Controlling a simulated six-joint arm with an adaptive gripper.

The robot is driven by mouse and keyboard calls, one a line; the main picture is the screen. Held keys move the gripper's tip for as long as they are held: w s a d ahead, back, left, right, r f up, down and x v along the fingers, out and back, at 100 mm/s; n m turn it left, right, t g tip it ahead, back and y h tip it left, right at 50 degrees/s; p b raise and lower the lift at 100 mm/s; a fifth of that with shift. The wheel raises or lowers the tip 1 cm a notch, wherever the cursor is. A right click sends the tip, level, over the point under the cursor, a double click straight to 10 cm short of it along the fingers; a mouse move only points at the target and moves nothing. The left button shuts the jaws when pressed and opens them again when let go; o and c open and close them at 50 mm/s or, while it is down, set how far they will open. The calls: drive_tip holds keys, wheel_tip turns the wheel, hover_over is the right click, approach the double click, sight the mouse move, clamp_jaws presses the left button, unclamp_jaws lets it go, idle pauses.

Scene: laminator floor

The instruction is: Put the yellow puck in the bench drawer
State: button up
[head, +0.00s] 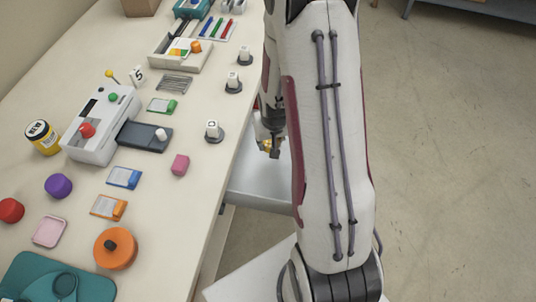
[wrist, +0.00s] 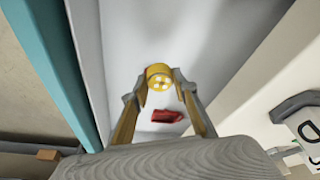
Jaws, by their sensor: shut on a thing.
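My gripper (wrist: 160,84) is shut on the yellow puck (wrist: 159,74), which sits between its fingertips in the wrist view. In the head view, my gripper (head: 270,150) is beside the bench's right edge, above the bench drawer (head: 258,188), with a bit of yellow showing at the fingers. The drawer is pulled out, and its pale grey inside (wrist: 190,35) lies beneath the puck in the wrist view. I cannot tell how high the puck is above the drawer floor. My arm hides part of the drawer in the head view.
A small red thing (wrist: 166,116) shows over the drawer floor between the fingers. The bench top (head: 190,205) holds a pink block (head: 180,165), an orange disc (head: 116,248), a purple knob-like piece (head: 58,186) and lettered markers (head: 213,130). Open floor (head: 450,150) lies to the right.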

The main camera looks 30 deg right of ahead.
hover_over(269, 162)
drive_tip(key=shift+s+a+f, duration=0.1)
drive_tip(key=shift+s+f, duration=0.1)
drive_tip(key=shift+f, duration=0.95)
drive_tip(key=shift+s+a+f, duration=0.1)
drive_tip(key=shift+s+f, duration=0.05)
drive_tip(key=shift+f, duration=0.95)
drive_tip(key=shift+f, duration=0.1)
drive_tip(key=shift+f, duration=1.95)
drive_tip(key=shift+f, duration=0.2)
drive_tip(key=o, duration=1.2)
drive_tip(key=shift+c, duration=0.2)
drive_tip(key=shift+r, duration=0.2)
drive_tip(key=v, duration=1.2)
